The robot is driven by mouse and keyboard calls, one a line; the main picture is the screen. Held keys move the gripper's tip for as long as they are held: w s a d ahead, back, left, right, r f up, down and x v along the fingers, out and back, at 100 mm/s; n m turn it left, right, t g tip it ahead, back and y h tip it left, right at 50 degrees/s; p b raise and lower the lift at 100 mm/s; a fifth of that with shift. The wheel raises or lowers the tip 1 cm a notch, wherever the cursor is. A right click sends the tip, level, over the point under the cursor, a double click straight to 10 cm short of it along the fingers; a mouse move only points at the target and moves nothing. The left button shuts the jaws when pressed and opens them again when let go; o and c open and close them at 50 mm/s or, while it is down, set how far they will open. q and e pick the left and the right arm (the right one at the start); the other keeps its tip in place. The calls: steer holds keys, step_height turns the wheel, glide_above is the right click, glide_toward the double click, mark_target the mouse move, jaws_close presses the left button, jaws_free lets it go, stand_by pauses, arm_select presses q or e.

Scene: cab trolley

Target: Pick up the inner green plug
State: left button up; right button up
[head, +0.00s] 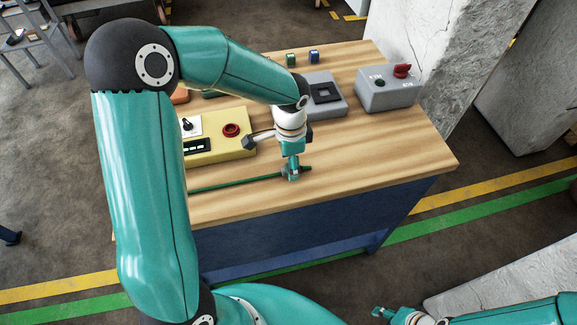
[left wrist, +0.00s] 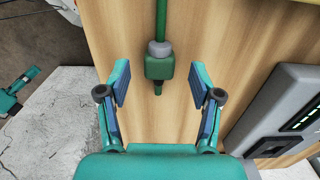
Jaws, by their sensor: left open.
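The green plug (left wrist: 160,69) lies on the wooden table top. It has a grey collar, a dark tip and a green cable (left wrist: 161,20) running away from it. In the left wrist view my left gripper (left wrist: 160,86) is open, with its two blue-padded fingers apart on either side of the plug's line. No finger appears to touch the plug. In the head view my left gripper (head: 292,174) points down over the cable's end (head: 235,183) and mostly hides the plug. My right gripper (head: 383,312) is far off at the bottom right, too small to read.
A yellow box (head: 225,150) with a red button stands left of my left gripper. A grey socket box (head: 323,94) and a grey box with a red knob (head: 388,95) stand behind. Two small cubes (head: 302,58) sit at the back. The table's front right is clear.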

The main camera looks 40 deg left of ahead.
arm_select(q)
steer(key=shift+f, duration=0.95)
steer(key=shift+c, duration=0.3)
jaws_close()
steer(key=shift+r, duration=0.15)
